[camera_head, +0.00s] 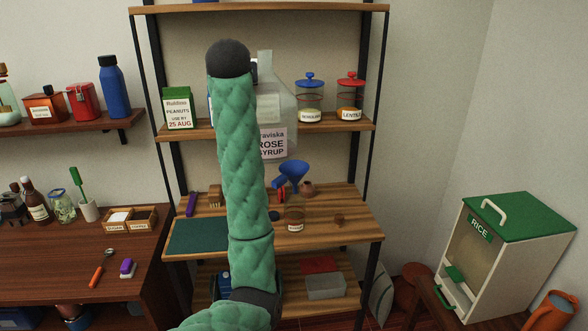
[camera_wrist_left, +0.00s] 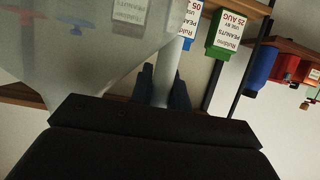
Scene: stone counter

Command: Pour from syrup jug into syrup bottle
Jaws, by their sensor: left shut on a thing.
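The syrup jug (camera_head: 284,105), pale, translucent and labelled rose syrup, is held up in front of the shelf, roughly upright. My green-sleeved left arm hides its left part. In the left wrist view, the jug (camera_wrist_left: 75,50) fills the upper left, and my left gripper (camera_wrist_left: 165,86) is shut on its pale handle. The small syrup bottle (camera_head: 295,214) stands on the wooden shelf below the jug. My right gripper is not in view.
Jars (camera_head: 310,100) and a green peanuts box (camera_head: 178,108) stand on the upper shelf. A dark green mat (camera_head: 198,237) lies left of the bottle. A rice dispenser (camera_head: 505,250) stands at the far right.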

